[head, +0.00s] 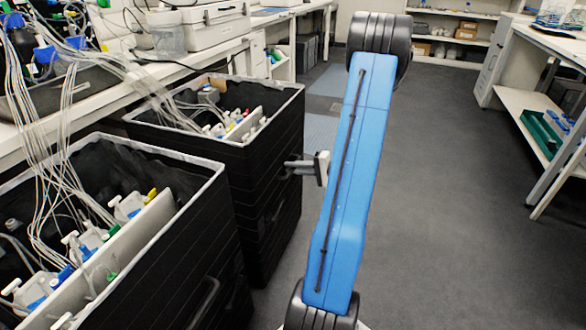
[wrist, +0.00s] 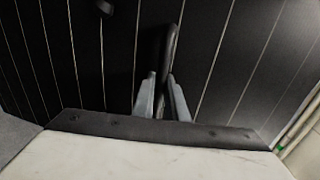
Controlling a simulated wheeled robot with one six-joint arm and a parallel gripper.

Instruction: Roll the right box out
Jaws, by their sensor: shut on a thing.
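The right box (head: 262,225) is a tall black bin with horizontal seams and a light rim, standing beyond the left box along the bench. It holds tubing and white-capped bottles. My gripper (head: 293,167) is at the box's aisle-facing side, partly hidden behind my blue arm. In the wrist view the box's black wall (wrist: 250,50) fills most of the picture. A dark bar handle (wrist: 171,50) on that wall runs down between the two grey fingers (wrist: 162,100), which are shut on it.
The left box (head: 185,275), also black with tubes and bottles, stands close in front at lower left. Tubes (head: 55,140) hang from the bench into both boxes. The grey floor (head: 430,200) right of my arm is clear; a white shelf table (head: 545,130) stands far right.

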